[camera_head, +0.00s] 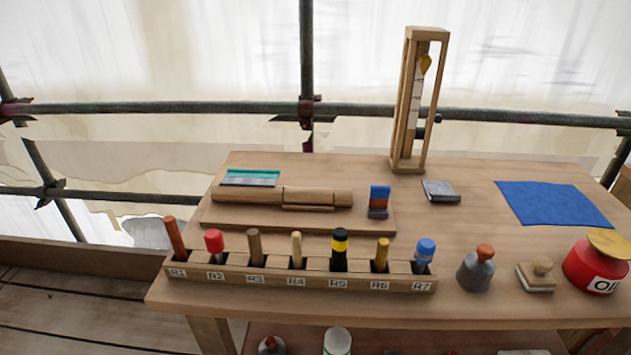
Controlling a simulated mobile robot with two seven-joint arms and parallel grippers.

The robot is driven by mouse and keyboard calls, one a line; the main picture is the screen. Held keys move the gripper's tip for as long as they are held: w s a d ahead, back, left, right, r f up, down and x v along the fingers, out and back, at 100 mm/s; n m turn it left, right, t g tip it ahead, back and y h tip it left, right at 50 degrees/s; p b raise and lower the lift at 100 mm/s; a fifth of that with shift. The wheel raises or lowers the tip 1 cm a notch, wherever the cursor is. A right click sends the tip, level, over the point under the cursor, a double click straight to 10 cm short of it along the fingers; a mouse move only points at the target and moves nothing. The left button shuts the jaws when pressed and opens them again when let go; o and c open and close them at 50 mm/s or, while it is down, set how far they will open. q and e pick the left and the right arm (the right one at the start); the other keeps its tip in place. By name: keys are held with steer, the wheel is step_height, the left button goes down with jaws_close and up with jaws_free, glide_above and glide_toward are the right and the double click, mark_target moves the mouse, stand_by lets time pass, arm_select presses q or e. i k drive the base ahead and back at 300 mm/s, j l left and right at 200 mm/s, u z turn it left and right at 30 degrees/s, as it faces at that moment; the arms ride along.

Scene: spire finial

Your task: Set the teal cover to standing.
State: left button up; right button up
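A teal strip (252,173) with a grey lower face lies at the back left of the wooden board (225,222) on the workbench. It looks long and low, just behind a wooden roller-like piece (245,195). It is the only teal thing in view, and its lower front edge is close to that wooden piece. I cannot tell whether it is hinged or separate from the grey part. Neither of my grippers is in view.
A rack (300,280) labelled R1 to R7 holds several tools along the front edge. A tall wooden frame (398,110) stands at the back. A blue cloth (550,203), dark bottle (477,272) and red oil can (590,268) are to the right. The bench middle is partly clear.

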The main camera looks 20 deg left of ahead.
mark_target(234, 176)
steer(key=u, duration=0.25)
steer(key=k+j, duration=0.1)
steer(key=j, duration=0.25)
steer(key=k+j+z, duration=0.15)
steer(key=j, duration=0.15)
steer(key=k+j, duration=0.1)
steer(key=j, duration=0.25)
steer(key=j+z, duration=0.2)
steer(key=j, duration=0.25)
steer(key=k+j+z, duration=0.1)
steer(key=j+z, duration=0.15)
steer(key=j, duration=0.15)
steer(key=j+z, duration=0.4)
steer(key=j, duration=0.5)
steer(key=j+z, duration=0.4)
steer(key=j, duration=0.45)
steer(key=j+z, duration=0.35)
steer(key=j, duration=0.5)
steer(key=j+z, duration=0.35)
steer(key=j, duration=0.55)
